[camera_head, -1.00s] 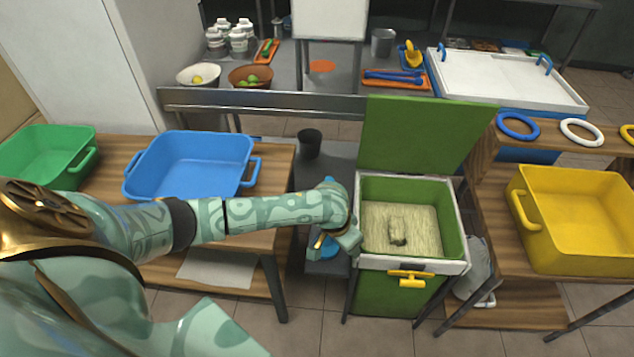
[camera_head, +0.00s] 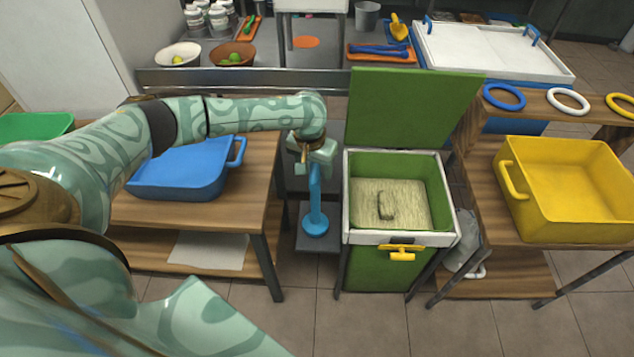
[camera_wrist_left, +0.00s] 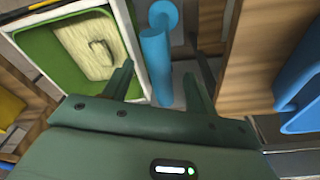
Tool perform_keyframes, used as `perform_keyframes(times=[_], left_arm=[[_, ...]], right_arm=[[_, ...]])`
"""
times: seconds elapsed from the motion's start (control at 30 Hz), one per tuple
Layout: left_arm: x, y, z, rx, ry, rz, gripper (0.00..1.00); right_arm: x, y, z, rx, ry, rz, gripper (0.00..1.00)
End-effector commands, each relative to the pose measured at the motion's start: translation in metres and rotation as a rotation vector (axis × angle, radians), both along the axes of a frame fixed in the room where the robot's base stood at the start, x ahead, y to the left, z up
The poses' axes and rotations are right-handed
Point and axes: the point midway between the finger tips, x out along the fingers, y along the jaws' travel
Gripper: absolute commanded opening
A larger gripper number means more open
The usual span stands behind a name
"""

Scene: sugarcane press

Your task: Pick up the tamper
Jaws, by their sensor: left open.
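The tamper (camera_head: 315,205) is blue, with an upright handle and a round flat base, and stands on a low grey shelf left of the green press box. My left gripper (camera_head: 313,163) is directly above it at the top of its handle. In the left wrist view the tamper's handle (camera_wrist_left: 156,60) shows between the two open fingers of my left gripper (camera_wrist_left: 159,73), and its round base lies beyond. I cannot tell if a finger touches the handle. My right gripper is out of view.
The green press box (camera_head: 446,192), its lid raised, stands just right of the tamper and holds pale fibrous material. A wooden table (camera_head: 250,215) with a blue bin (camera_head: 180,180) stands close on the left. A yellow bin (camera_head: 575,215) is at the right.

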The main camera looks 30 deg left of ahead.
Motion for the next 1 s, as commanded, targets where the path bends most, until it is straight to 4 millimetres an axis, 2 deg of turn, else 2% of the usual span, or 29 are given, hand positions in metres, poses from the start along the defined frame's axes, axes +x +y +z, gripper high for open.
perform_keyframes(times=[0.13,0.37,0.6,0.63,0.8,0.83,1.0], left_arm=[[0.003,0.001,-0.012,0.0,0.0,-0.001,0.58],[0.009,0.003,-0.051,0.0,0.003,0.0,0.58],[0.01,0.003,-0.05,-0.001,-0.002,0.0,0.58],[0.01,0.003,-0.05,-0.001,-0.002,0.0,0.55],[0.01,0.003,-0.05,-0.001,-0.002,0.0,0.08],[0.01,0.003,-0.05,-0.001,-0.001,0.0,0.03],[0.01,0.003,-0.05,-0.002,-0.002,0.0,0.03]], right_arm=[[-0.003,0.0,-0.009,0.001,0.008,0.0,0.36],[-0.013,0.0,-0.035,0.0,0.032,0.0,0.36],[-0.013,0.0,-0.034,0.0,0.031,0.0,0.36],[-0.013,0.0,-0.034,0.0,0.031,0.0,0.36],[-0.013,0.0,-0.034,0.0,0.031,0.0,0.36],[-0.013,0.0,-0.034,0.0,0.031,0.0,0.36],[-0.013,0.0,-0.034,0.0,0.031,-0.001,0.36]])
